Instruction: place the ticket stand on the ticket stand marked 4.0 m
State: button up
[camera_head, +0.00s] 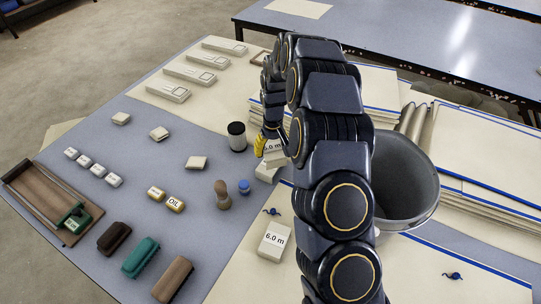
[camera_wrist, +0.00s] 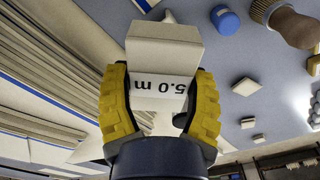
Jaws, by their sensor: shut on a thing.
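My gripper (camera_head: 262,146), with yellow finger pads, is shut on a cream ticket stand (camera_head: 273,146) near the middle of the table. The wrist view shows the stand's label, "5.0 m", upside down between the pads of my gripper (camera_wrist: 160,104). Another cream block (camera_head: 266,173) shows just below the held stand; I cannot tell whether they touch, and no label on it is readable. A stand marked 6.0 m (camera_head: 273,241) lies nearer the front. No label reading 4.0 m shows. My arm covers part of the area right of the gripper.
A black cylinder (camera_head: 236,136) stands left of the gripper. A wooden-handled brush (camera_head: 222,195) and a blue cap (camera_head: 244,187) are close by. A grey bucket (camera_head: 408,185) and stacked boards (camera_head: 485,150) stand right. Small cream blocks (camera_head: 159,133) lie left with clear mat between them.

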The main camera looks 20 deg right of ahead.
aim_at(271, 143)
jog(key=w+f, duration=0.2)
jog(key=f, duration=0.1)
jog(key=shift+w+d+f, duration=0.15)
jog(key=shift+w, duration=0.15)
jog(key=shift+f, duration=1.4)
jog(key=o, duration=1)
jog(key=shift+f, duration=0.15)
